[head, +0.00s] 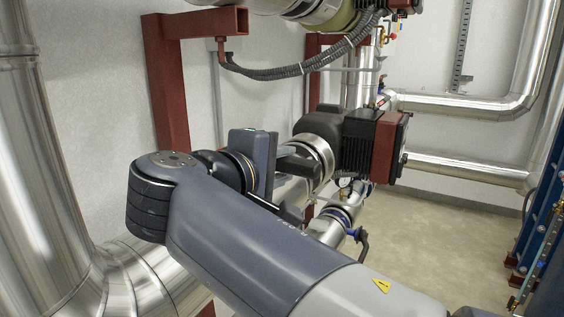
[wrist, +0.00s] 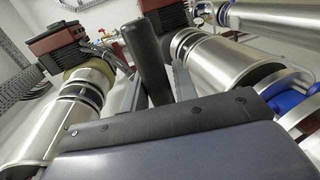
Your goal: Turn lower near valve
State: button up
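A valve with a blue body and a dark lever (head: 362,240) sits on the lower silver pipe, right of my gripper in the head view. I cannot tell for sure that it is the lower near valve. My gripper (head: 292,190) is beside the pipes, with its two fingers apart and nothing seen clamped between them. In the wrist view my gripper (wrist: 157,88) shows two grey fingers with a gap. A dark upright bar stands between them, and I cannot tell what it belongs to. A blue valve part (wrist: 292,102) shows at right, apart from the fingers.
A black and red pump motor (head: 375,142) is behind and right of my gripper. A red steel frame (head: 165,90) stands at the left, and a large silver pipe (head: 35,160) at the far left. The floor (head: 430,240) at right is clear.

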jog(key=o, duration=0.3)
jog(key=shift+o, duration=0.2)
jog(key=shift+s+a+r, duration=0.1)
jog(key=p+v, duration=0.1)
jog(key=v, duration=0.9)
jog(key=shift+s+a+p, duration=0.2)
jog(key=shift+s+p, duration=0.05)
jog(key=shift+p, duration=0.1)
jog(key=b+x, duration=0.1)
jog(key=x, duration=1)
jog(key=shift+r+b, duration=0.1)
jog(key=shift+b, duration=0.2)
jog(key=shift+d, duration=0.1)
